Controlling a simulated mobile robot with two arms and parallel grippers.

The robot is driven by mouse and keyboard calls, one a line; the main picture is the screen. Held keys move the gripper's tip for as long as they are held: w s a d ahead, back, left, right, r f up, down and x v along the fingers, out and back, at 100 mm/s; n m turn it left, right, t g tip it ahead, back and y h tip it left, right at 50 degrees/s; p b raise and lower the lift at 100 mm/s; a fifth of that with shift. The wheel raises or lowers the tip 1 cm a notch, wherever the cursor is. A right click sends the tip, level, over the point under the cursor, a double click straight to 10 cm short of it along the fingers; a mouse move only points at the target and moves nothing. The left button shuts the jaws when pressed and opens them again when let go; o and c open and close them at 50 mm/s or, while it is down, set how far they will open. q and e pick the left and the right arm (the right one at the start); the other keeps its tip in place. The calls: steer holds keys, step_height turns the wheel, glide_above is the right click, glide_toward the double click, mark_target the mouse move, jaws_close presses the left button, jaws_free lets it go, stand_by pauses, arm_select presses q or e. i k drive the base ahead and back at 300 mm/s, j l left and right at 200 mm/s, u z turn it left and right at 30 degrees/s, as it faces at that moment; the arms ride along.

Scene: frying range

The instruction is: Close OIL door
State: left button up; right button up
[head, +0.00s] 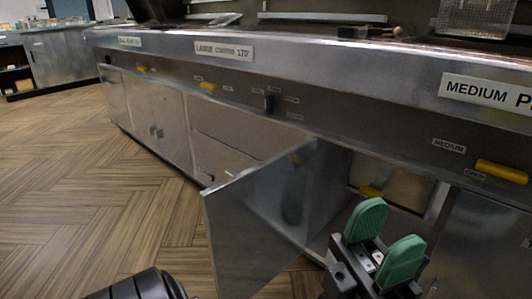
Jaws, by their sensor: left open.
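A metal cabinet door (255,225) stands swung out from the fryer front, low in the middle of the head view. Its far upright edge meets the cabinet front, and its near free edge points left toward the floor. I cannot read an OIL label on it. My left gripper (384,238), with green finger pads, is open and empty at the lower right. It is right of the door, apart from it in the picture, in front of an open cabinet bay (395,186). My right gripper is not in view.
The fryer counter (350,65) runs across the top, with a yellow handle (501,171) at right and a dark knob (269,103). Other cabinet doors (155,115) at left look shut. The wooden floor (80,190) at left is clear. A wire basket (474,17) sits at upper right.

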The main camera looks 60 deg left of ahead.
mark_target(256, 218)
steer(key=k+j, duration=0.15)
steer(key=j, duration=0.15)
steer(key=k+j, duration=0.15)
steer(key=j, duration=0.2)
steer(key=k+j, duration=0.15)
steer(key=j, duration=0.15)
steer(key=k+j, duration=0.15)
steer(key=j, duration=0.2)
steer(key=i+j, duration=0.1)
steer(key=j, duration=0.3)
steer(key=i+j, duration=0.1)
steer(key=j, duration=0.3)
steer(key=i+j, duration=0.1)
steer(key=j, duration=0.3)
steer(key=j+z, duration=0.1)
steer(key=j, duration=0.35)
steer(key=i, duration=0.05)
